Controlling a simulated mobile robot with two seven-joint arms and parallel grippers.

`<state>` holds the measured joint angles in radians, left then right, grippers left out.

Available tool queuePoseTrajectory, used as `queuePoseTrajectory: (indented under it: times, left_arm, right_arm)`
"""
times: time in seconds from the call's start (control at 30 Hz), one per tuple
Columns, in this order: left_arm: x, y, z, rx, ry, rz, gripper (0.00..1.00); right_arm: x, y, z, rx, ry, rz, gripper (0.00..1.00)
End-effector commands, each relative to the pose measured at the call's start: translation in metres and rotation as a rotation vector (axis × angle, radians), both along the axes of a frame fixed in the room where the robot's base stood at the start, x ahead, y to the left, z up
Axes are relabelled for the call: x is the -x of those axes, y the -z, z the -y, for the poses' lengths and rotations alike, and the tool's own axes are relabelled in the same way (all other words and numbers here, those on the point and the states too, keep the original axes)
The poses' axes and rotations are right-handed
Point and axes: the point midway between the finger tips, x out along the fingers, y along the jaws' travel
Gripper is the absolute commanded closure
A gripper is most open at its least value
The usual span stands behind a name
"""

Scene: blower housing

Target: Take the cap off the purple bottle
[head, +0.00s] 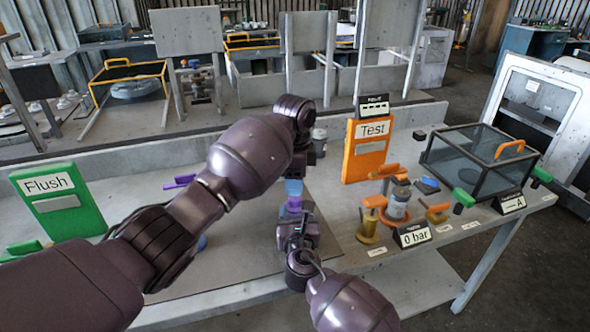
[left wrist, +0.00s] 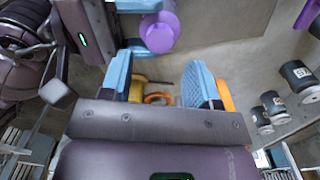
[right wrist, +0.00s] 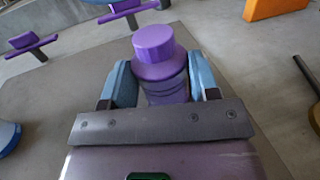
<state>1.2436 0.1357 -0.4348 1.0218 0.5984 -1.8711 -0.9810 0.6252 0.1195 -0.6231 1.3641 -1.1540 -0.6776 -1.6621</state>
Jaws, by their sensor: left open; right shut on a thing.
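The purple bottle (right wrist: 166,88) stands between the blue pads of my right gripper (right wrist: 165,85), which is shut on its body. Its purple cap (right wrist: 153,40) sits on top, above the pads. In the head view the bottle (head: 294,204) shows only as a small purple patch above my right gripper (head: 296,222). My left gripper (head: 293,187) is just above it. In the left wrist view my left gripper (left wrist: 160,82) is open with nothing between its pads. The cap (left wrist: 158,34) shows beyond its pads, near the top edge.
A green Flush panel (head: 60,200) stands at the left and an orange Test panel (head: 366,150) behind. Valves, a gauge stand (head: 396,205) and a clear-walled box (head: 480,160) fill the right. A dark cup (head: 319,140) stands behind the grippers. Purple-handled parts (right wrist: 125,9) lie nearby.

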Motion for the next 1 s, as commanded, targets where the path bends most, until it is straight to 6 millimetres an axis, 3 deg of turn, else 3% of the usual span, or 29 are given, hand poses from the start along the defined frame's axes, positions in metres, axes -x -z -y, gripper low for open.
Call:
queuePoseTrajectory:
  times: [0.3,0.77,1.0]
  left_arm:
    - [0.0,0.041,0.0,0.0,-0.002,-0.002,0.44]
    - [0.0,0.051,0.0,0.0,-0.001,0.0,0.44]
    - [0.0,0.051,0.0,0.0,-0.002,0.0,0.79]
  right_arm:
    - [0.0,0.0,0.0,0.0,0.001,0.0,1.0]
    - [0.0,0.0,0.0,0.0,0.001,0.0,1.0]
    - [0.0,0.0,0.0,0.0,0.001,0.0,1.0]
